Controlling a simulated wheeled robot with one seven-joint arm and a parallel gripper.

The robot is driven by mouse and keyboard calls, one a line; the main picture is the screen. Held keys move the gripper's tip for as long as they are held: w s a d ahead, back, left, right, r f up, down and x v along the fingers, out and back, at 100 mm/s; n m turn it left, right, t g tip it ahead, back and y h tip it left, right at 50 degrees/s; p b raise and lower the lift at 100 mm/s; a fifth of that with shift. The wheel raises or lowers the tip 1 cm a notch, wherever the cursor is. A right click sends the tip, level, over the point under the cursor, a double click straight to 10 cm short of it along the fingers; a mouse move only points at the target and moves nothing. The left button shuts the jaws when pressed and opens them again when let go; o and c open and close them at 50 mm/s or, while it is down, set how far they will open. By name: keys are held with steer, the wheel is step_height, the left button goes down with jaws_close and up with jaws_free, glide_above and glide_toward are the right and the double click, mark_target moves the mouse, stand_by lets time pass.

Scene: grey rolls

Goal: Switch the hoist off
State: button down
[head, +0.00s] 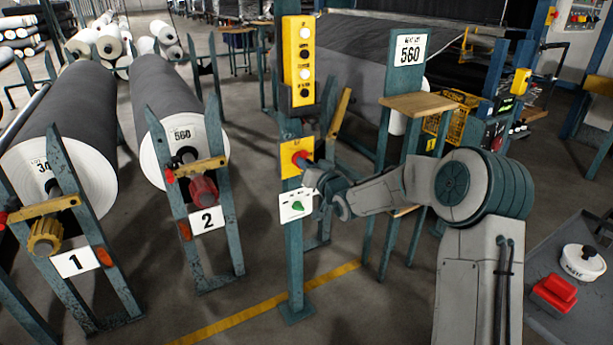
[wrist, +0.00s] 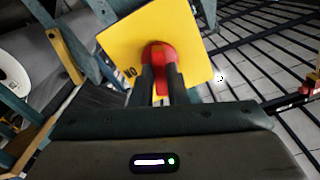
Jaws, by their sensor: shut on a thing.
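The hoist switch is a red rotary knob (wrist: 158,55) on a yellow plate (wrist: 188,38), fixed to a teal post (head: 293,245). In the wrist view my gripper (wrist: 160,72) has both fingers closed on the knob's red grip. The lettering "NO" shows near the plate's lower left corner in that tilted view. In the head view the yellow plate (head: 288,160) shows at mid-height on the post, with the red knob at its right side, partly covered by my gripper (head: 306,164). Below it is a white plate with a green lever or arrow (head: 297,206).
A yellow button box (head: 299,60) hangs higher on the same post. Two grey rolls on stands, marked 1 (head: 75,262) and 2 (head: 207,219), are at left. A stand with a wooden shelf (head: 418,104) and a 560 card is close behind my arm. A yellow line crosses the floor.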

steer(key=shift+f+n+b, duration=0.15)
steer(key=shift+n+b, duration=1.85)
steer(key=shift+n, duration=0.2)
steer(key=c, duration=1.4)
jaws_free()
steer(key=shift+c, duration=0.2)
steer(key=shift+s, duration=0.1)
steer(key=p+v, duration=0.2)
steer(key=v, duration=1.1)
steer(key=shift+s+d, duration=0.2)
steer(key=shift+s, duration=0.1)
